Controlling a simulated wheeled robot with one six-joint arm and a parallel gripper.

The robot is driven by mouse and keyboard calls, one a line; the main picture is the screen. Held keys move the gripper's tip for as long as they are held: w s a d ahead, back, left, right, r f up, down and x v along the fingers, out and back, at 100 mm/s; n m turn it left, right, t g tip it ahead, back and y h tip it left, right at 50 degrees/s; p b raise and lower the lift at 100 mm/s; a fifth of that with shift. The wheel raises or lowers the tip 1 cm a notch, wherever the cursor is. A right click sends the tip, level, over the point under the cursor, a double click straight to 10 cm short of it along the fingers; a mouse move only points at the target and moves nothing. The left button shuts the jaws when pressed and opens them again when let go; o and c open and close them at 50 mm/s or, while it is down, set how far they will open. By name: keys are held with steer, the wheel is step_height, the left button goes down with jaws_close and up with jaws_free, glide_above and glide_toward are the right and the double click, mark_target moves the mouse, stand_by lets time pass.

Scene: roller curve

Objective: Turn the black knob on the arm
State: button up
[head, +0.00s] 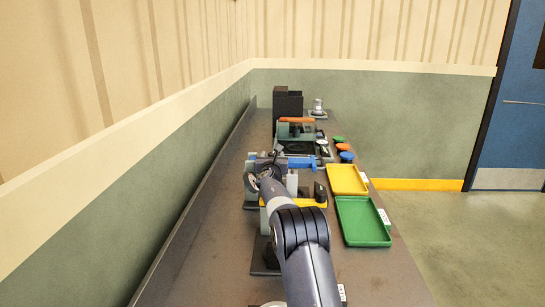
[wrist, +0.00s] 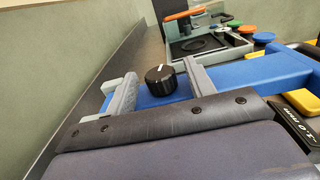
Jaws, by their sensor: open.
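The black knob (wrist: 160,80) has a white mark on top and sits upright on the blue arm (wrist: 255,70) in the wrist view. My gripper (wrist: 160,71) is open, with one finger on each side of the knob. Gaps show between the knob and both fingers, so it does not look gripped. In the head view the blue arm (head: 299,162) reaches to the right from a grey fixture. My gripper (head: 263,172) is at its left end, and the knob between the fingers cannot be made out there.
A yellow arm (head: 300,203) with a black upright part stands nearer. Yellow (head: 347,179) and green (head: 362,222) trays lie to the right. Behind are an orange-handled device (head: 296,121), coloured buttons (head: 345,155) and a dark box (head: 287,104). The wall runs close along the left.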

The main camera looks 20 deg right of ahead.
steer(key=c, duration=1)
steer(key=r+p, duration=0.1)
steer(key=p, duration=0.2)
steer(key=shift+a+m+h, duration=0.15)
steer(key=shift+m+h, duration=0.15)
steer(key=shift+h, duration=0.1)
steer(key=shift+g+h+p, duration=0.3)
steer(key=shift+p, duration=0.35)
steer(key=shift+w+m+h+p, duration=0.1)
steer(key=shift+m+h+p, duration=0.35)
steer(key=shift+p, duration=0.6)
steer(key=shift+m+g+h+p, duration=0.35)
steer(key=shift+g+p, duration=0.15)
steer(key=shift+a+f+m+h+p, duration=0.1)
steer(key=shift+m+h+p, duration=0.25)
steer(key=shift+p, duration=0.2)
steer(key=shift+f, duration=0.1)
steer(key=shift+g, duration=0.3)
steer(key=o, duration=1)
steer(key=shift+f, duration=0.2)
